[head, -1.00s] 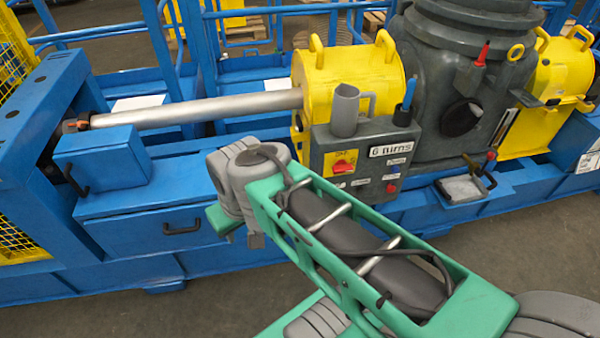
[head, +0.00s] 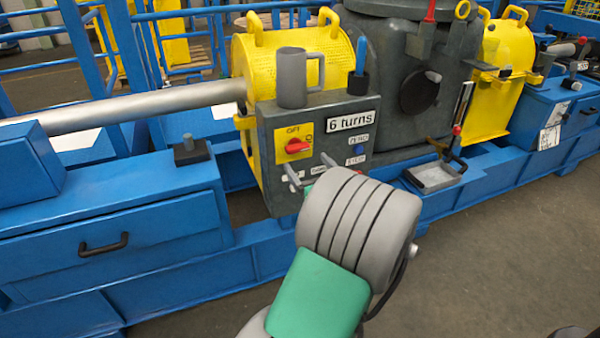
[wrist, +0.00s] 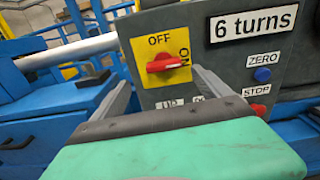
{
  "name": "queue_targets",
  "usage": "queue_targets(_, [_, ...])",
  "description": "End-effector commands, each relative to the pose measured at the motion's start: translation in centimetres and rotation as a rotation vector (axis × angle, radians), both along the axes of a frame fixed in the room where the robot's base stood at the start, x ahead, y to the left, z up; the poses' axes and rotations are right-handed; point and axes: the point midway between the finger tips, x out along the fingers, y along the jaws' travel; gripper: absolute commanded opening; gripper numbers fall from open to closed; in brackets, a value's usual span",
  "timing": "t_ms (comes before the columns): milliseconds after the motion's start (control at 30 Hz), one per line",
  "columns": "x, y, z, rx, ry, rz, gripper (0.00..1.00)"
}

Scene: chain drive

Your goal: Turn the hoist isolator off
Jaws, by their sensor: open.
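The hoist isolator is a red rotary knob (head: 297,146) on a yellow plate on the front of a dark grey control box (head: 275,200). In the wrist view the red knob (wrist: 165,63) lies roughly horizontal, towards the ON mark at the plate's right; OFF is printed above it. My gripper (head: 307,168) is open and empty in front of the box, just below the knob. In the wrist view my gripper (wrist: 160,78) has one finger to each side of the knob. I cannot tell how far the fingertips are from the panel.
A blue ZERO button (wrist: 262,75) and a red STOP button (wrist: 259,109) are right of the isolator, below a "6 turns" sign (head: 352,120). A grey mug (head: 292,80) and a blue-handled tool (head: 359,65) stand on the box. Open floor (head: 500,260) lies at lower right.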

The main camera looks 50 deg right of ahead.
Motion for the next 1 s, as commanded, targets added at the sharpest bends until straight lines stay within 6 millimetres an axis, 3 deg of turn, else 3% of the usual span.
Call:
queue_targets(67, [-0.3, -0.8, 0.0, 0.022, -0.033, -0.019, 0.87])
queue_targets(500, [5.8, -4.2, 0.2, 0.02, -0.029, -0.016, 0.87])
queue_targets(767, [6.1, -4.4, 0.3, 0.02, -0.029, -0.017, 0.87])
queue_targets(1000, [6.1, -4.4, 0.3, 0.02, -0.028, -0.017, 0.69])
